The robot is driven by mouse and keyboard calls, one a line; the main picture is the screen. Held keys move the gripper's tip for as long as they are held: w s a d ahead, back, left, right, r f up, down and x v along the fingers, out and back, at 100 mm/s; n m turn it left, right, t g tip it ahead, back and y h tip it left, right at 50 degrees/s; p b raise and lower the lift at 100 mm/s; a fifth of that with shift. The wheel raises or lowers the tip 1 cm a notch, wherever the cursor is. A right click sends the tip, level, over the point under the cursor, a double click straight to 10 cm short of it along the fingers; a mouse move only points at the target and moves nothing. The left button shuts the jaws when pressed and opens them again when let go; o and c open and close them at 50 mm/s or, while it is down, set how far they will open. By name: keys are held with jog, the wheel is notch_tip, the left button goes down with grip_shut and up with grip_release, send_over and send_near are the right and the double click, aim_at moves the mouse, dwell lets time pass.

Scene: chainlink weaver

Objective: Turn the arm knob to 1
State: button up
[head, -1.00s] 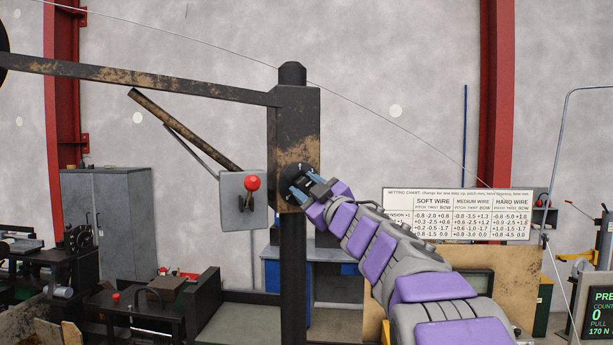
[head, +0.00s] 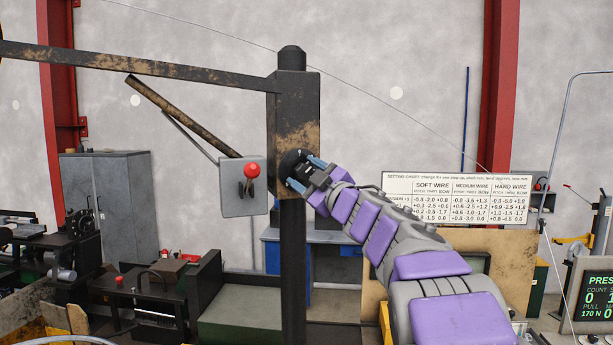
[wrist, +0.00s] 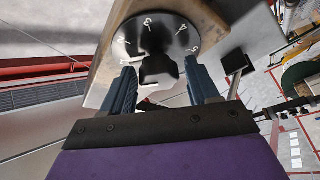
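The arm knob (wrist: 158,70) is a dark knob on a round black dial (wrist: 153,38) with white numbers around its rim. The dial also shows in the head view (head: 289,163), on the face of a rusty dark post (head: 297,105). My gripper (wrist: 162,88) is at the dial, with its two blue fingers apart on either side of the knob. Narrow gaps seem to show between fingers and knob; contact cannot be told for sure. The knob's pointer setting cannot be read clearly. In the head view my gripper (head: 306,174) partly covers the dial.
A grey switch box (head: 237,202) with a red-topped lever stands just left of the post. A long rusty arm (head: 140,77) runs left from the post. A setting chart (head: 457,199) stands to the right, behind my arm. A thin wire crosses above.

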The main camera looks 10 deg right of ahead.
jog(key=shift+o, duration=0.3)
jog(key=b+v, duration=0.2)
jog(key=v, duration=1.5)
jog(key=shift+d, duration=0.15)
jog(key=d+f+m+g+h+b, duration=0.1)
jog(key=d+f+m+h+b, duration=0.4)
jog(key=f, duration=0.3)
jog(key=d+f+m+h+b, duration=0.2)
jog(key=f+m+h, duration=0.3)
jog(key=f+h, duration=0.2)
jog(key=s+f+m+g+h+b, duration=0.1)
jog(key=s+f+m+g+b, duration=0.2)
jog(key=f, duration=0.8)
jog(key=s+f+m+g+b, duration=0.25)
jog(key=s+f+g, duration=0.3)
jog(key=f, duration=0.55)
jog(key=s+a+f+g+y+b, duration=0.1)
jog(key=s+a+f+g+b, duration=0.15)
jog(key=s+f, duration=0.5)
jog(key=s+a+f+g+y+b, duration=0.1)
jog(key=s+a+f+g+b, duration=0.2)
jog(key=s+f, duration=0.45)
jog(key=s+a+f+g+y+b, duration=0.2)
jog(key=s+a+f+g, duration=0.4)
jog(key=s, duration=0.8)
notch_tip(320, 180, down, 3)
jog(key=a+n, duration=0.1)
jog(key=a, duration=0.2)
jog(key=shift+f, duration=0.15)
